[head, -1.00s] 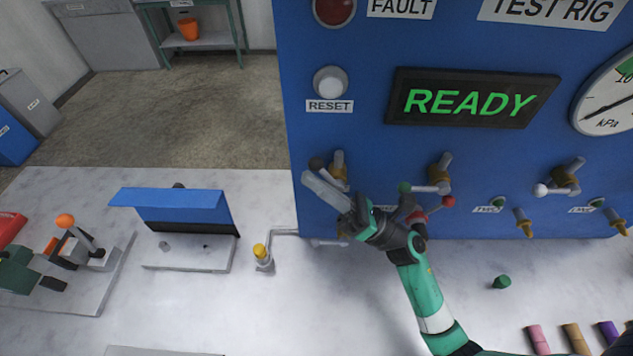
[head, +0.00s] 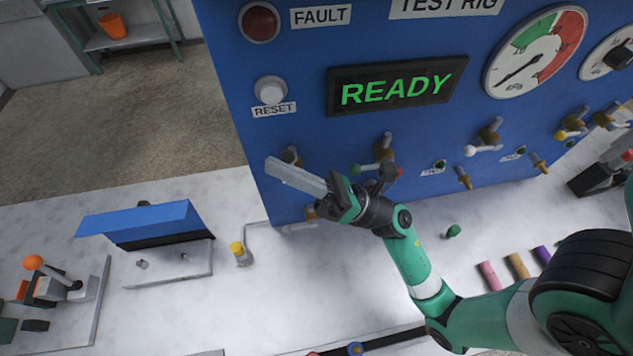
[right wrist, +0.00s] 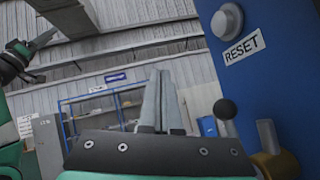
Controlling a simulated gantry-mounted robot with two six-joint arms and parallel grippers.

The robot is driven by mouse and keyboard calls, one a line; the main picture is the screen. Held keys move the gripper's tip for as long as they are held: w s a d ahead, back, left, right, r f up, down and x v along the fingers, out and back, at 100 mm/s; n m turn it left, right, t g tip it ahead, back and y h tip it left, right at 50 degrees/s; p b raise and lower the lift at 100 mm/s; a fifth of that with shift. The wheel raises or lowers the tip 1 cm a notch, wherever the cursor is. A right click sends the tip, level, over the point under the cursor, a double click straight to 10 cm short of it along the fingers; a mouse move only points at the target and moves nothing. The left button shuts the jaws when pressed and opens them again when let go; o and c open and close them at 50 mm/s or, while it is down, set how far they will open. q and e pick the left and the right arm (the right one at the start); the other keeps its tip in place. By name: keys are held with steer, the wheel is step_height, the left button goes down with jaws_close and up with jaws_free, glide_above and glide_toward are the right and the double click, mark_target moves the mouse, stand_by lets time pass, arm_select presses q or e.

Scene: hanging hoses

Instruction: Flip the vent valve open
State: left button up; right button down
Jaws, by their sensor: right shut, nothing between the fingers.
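The panel's leftmost valve has a brass body (head: 290,155) in the head view, partly covered by my fingers. The right wrist view shows its brass part (right wrist: 270,165) and a black ball knob (right wrist: 226,109) just right of my fingers. I cannot read a label naming the vent valve. My right gripper (head: 282,171) is shut and empty, its fingers pointing left in front of this valve. It also shows in the right wrist view (right wrist: 160,102). Touching cannot be told. A dark gripper, apparently my left (right wrist: 22,62), shows at the left edge there; its jaw state is unclear.
More valves stand to the right, one with a white knob (head: 470,150). The blue panel shows READY (head: 398,92), a RESET button (head: 270,90) and a gauge (head: 535,50). A yellow-capped fitting (head: 238,250) and a blue-lidded box (head: 145,220) are on the bench.

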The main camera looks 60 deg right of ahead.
steer(key=s+a+r+p, duration=0.2)
steer(key=s+a+r, duration=0.2)
steer(key=s, duration=0.3)
steer(key=shift+s+a+p, duration=0.3)
steer(key=shift+a+p, duration=0.05)
steer(key=shift+a, duration=0.05)
